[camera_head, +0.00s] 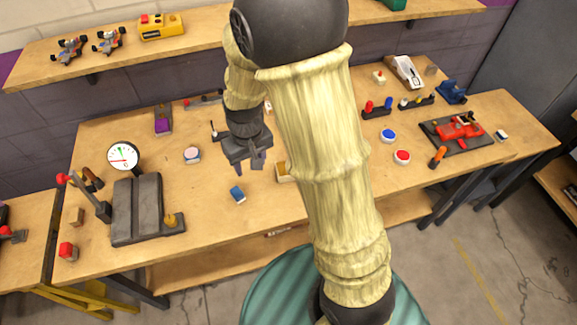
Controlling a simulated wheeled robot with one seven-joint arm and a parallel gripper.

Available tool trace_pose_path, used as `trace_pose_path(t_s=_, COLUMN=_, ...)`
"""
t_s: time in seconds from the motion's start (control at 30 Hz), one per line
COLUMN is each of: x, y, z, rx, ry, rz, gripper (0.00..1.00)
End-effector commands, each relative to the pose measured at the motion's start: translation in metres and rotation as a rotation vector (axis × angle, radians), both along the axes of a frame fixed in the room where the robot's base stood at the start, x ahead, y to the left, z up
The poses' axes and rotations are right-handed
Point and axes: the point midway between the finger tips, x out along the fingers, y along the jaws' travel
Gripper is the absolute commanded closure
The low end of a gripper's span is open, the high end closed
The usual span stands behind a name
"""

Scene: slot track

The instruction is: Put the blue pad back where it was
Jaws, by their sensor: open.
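A small blue pad (238,194) lies on the wooden workbench (205,215), left of the middle and towards the front. It has a pale edge and sits at a slight angle. My gripper (249,166) is open with its fingers pointing down, a little behind and above the pad in the picture. Nothing shows between the fingers. My arm hides part of the bench's middle.
A round gauge (123,157) and a grey vise-like block (137,205) stand on the left. A yellowish box (284,172) is just right of my gripper. The bench around the pad is clear.

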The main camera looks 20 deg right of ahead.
Motion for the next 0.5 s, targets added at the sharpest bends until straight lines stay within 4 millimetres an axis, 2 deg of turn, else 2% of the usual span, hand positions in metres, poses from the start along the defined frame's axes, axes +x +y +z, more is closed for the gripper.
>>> trace_pose_path(t_s=0.03, x=-0.011, y=-0.016, z=0.014, rx=0.008, ry=-0.024, rz=-0.040, gripper=0.50)
trace_pose_path(t_s=0.2, x=-0.053, y=-0.056, z=0.043, rx=0.015, ry=-0.097, rz=-0.148, gripper=0.50)
trace_pose_path(t_s=0.33, x=-0.081, y=-0.075, z=0.055, rx=0.012, ry=-0.140, rz=-0.209, gripper=0.50)
trace_pose_path(t_s=0.5, x=-0.095, y=-0.083, z=0.059, rx=0.008, ry=-0.160, rz=-0.236, gripper=0.50)
